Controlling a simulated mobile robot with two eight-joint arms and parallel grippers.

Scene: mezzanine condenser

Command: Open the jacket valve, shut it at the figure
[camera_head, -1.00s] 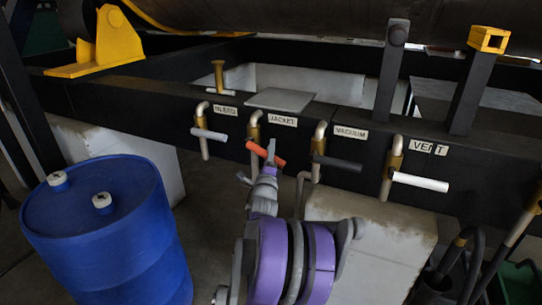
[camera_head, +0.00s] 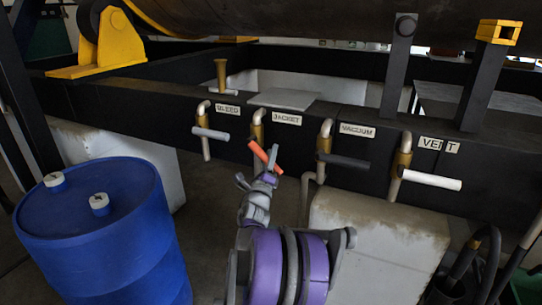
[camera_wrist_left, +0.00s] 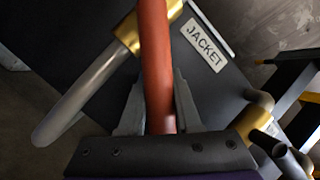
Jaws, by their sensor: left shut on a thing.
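The jacket valve has an orange lever handle (camera_head: 259,152) on a brass body with a grey pipe, below the JACKET label (camera_head: 288,118). The lever slopes down to the right in the head view. My left gripper (camera_head: 271,158) is shut on this lever near its lower right end. In the left wrist view the orange lever (camera_wrist_left: 155,50) runs between the two fingers of the left gripper (camera_wrist_left: 159,105). The JACKET label (camera_wrist_left: 204,47) shows beside the brass body (camera_wrist_left: 127,33). No figure or gauge can be read. My right gripper is out of view.
The bleed valve's pale lever (camera_head: 211,134) is left of the jacket valve; the vacuum valve's black lever (camera_head: 346,160) and the vent valve's white lever (camera_head: 432,180) are right. A blue drum (camera_head: 100,240) stands left of my arm, and a pale block (camera_head: 375,240) right.

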